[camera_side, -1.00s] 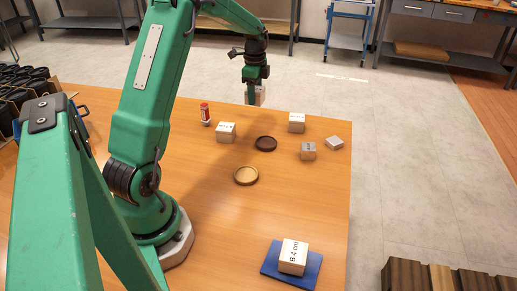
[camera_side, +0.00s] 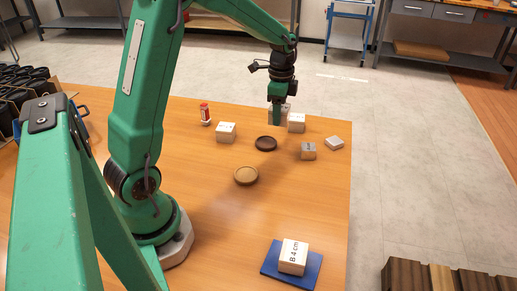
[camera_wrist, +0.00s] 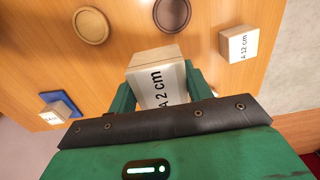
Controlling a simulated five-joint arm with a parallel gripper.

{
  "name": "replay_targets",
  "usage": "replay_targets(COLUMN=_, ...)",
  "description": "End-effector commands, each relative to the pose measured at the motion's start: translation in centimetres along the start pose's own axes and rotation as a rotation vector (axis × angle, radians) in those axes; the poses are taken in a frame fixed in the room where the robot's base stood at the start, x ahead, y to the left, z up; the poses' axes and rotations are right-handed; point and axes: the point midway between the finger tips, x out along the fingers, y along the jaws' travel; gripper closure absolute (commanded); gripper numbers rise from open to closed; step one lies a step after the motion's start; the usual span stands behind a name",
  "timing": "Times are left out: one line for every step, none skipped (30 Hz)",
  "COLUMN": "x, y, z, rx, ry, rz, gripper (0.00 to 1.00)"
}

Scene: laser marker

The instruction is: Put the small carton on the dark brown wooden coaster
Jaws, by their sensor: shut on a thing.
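My gripper (camera_side: 278,116) is shut on a pale carton (camera_side: 287,114) and holds it behind and to the right of the dark brown coaster. In the wrist view the held carton (camera_wrist: 158,84) reads "A 2 cm" and sits between the two green fingers. The dark brown round coaster (camera_side: 265,144) lies empty on the table; it also shows at the top of the wrist view (camera_wrist: 172,13), apart from the held carton.
A light wooden coaster (camera_side: 246,176) lies in front. A carton marked "B 4 cm" (camera_side: 293,257) rests on a blue pad (camera_side: 271,262). Other pale boxes stand around (camera_side: 226,131), (camera_side: 297,122), (camera_side: 308,151), (camera_side: 334,143). A red and white bottle (camera_side: 205,114) stands at the back.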

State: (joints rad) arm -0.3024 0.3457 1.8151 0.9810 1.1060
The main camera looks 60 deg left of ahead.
Motion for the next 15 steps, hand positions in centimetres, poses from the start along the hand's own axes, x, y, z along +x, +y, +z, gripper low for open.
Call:
replay_targets(x=-0.2, y=1.3, z=-0.8, rx=0.002, ry=0.001, rz=-0.002, gripper=0.74)
replay_targets(x=-0.2, y=1.9, z=-1.2, rx=0.001, ry=0.001, rz=-0.002, gripper=0.74)
replay_targets(x=-0.2, y=2.7, z=-1.6, rx=-0.003, ry=0.001, rz=-0.002, gripper=0.74)
replay_targets(x=-0.2, y=3.2, z=-1.8, rx=-0.005, ry=0.001, rz=-0.001, gripper=0.74)
replay_targets(x=-0.3, y=3.7, z=-2.0, rx=-0.008, ry=0.001, rz=-0.002, gripper=0.74)
replay_targets(x=-0.2, y=4.3, z=-2.3, rx=-0.009, ry=0.0, rz=-0.001, gripper=0.74)
replay_targets(x=-0.3, y=4.6, z=-2.4, rx=-0.012, ry=0.0, rz=-0.001, gripper=0.74)
replay_targets(x=-0.3, y=4.9, z=-2.5, rx=-0.014, ry=0.001, rz=-0.001, gripper=0.74)
replay_targets(x=-0.3, y=5.2, z=-2.7, rx=-0.015, ry=0.001, rz=-0.001, gripper=0.74)
replay_targets(x=-0.3, y=5.4, z=-2.8, rx=-0.016, ry=0.0, rz=-0.001, gripper=0.74)
replay_targets(x=-0.3, y=5.5, z=-2.8, rx=-0.017, ry=0.0, rz=0.0, gripper=0.74)
replay_targets(x=-0.3, y=5.7, z=-2.8, rx=-0.018, ry=0.0, rz=0.0, gripper=0.74)
replay_targets(x=-0.3, y=5.7, z=-2.9, rx=-0.019, ry=0.0, rz=0.0, gripper=0.74)
replay_targets(x=-0.3, y=5.7, z=-2.9, rx=-0.019, ry=0.0, rz=0.0, gripper=0.74)
replay_targets(x=-0.2, y=5.7, z=-2.9, rx=-0.02, ry=0.0, rz=0.0, gripper=0.74)
